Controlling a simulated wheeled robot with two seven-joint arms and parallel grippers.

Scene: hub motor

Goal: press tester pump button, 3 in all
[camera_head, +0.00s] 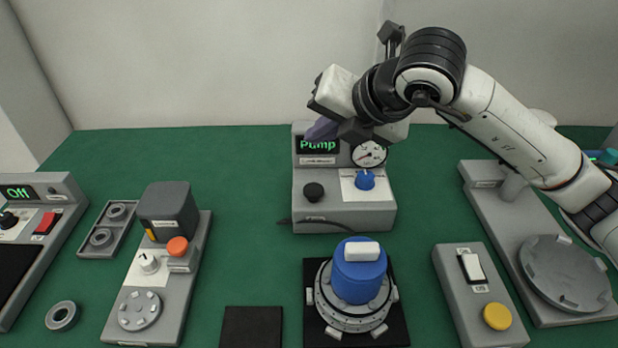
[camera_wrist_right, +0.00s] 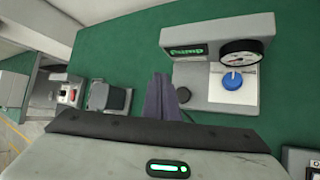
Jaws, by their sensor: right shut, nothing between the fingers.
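The tester (camera_head: 345,217) is a grey box at the back middle of the green table. Its display (camera_head: 318,144) reads "Pump" in green. A black round button (camera_head: 314,192) sits on its lower left, and a blue knob (camera_head: 365,180) sits to the right under a dial gauge (camera_head: 369,155). My right gripper (camera_head: 321,130) is shut and empty, above the display and apart from the black button. In the right wrist view the purple-grey fingers (camera_wrist_right: 160,98) are together, left of the tester (camera_wrist_right: 217,101). My left gripper is not in view.
A blue motor (camera_head: 358,275) stands on a round fixture in front of the tester. A grey station with an orange button (camera_head: 177,246) is to the left, and a switch box with a yellow button (camera_head: 497,316) to the right.

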